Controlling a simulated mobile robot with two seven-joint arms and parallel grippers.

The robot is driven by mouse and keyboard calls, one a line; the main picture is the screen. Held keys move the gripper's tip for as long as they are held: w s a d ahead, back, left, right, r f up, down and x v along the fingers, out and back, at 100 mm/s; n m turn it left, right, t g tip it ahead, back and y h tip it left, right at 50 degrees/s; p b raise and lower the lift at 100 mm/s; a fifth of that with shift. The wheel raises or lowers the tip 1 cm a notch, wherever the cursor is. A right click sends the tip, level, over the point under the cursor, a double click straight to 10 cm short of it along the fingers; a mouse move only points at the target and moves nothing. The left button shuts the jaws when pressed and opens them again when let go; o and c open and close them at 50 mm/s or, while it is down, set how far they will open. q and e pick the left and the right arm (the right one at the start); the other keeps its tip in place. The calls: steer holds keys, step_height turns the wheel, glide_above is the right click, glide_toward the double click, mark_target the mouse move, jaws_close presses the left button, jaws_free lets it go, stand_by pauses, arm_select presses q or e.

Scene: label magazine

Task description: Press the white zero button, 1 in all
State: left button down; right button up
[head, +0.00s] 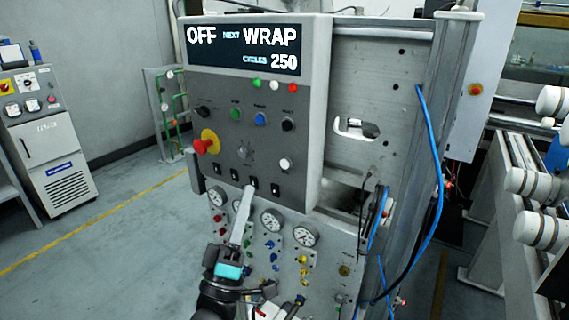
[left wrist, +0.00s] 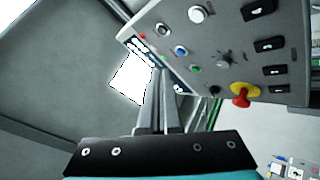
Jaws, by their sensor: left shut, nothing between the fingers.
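The white zero button (head: 285,164) sits on the grey control panel (head: 215,160), right of centre and above the black rocker switches. A white round button, likely the same one, shows at the top of the left wrist view (left wrist: 197,14). My left gripper (head: 249,189) is shut and empty. Its pale fingertips are in front of the lower panel, below and left of the white button and apart from it in the picture. In the left wrist view the shut fingers (left wrist: 160,75) point toward the panel. My right gripper is not in view.
The panel also carries a red mushroom stop (head: 200,147) on yellow, a row of green, blue and black controls, and a display (head: 243,50) reading OFF, NEXT WRAP, CYCLES 250. Gauges (head: 272,219) sit below. A blue cable (head: 432,170) hangs at the right.

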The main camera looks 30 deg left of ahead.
mark_target(285, 164)
arm_select(q)
steer(key=shift+w+d+b, duration=0.2)
steer(key=shift+w+b, duration=0.7)
steer(key=shift+w, duration=1.35)
steer(key=shift+w+d+b, duration=0.15)
steer(key=shift+w+b, duration=0.7)
steer(key=shift+w, duration=1.35)
steer(key=shift+w, duration=0.1)
steer(key=shift+w, duration=0.3)
steer(key=shift+w+b, duration=0.3)
steer(key=shift+w, duration=0.05)
steer(key=shift+s+p, duration=0.4)
steer(key=shift+s, duration=0.4)
steer(key=shift+s, duration=0.1)
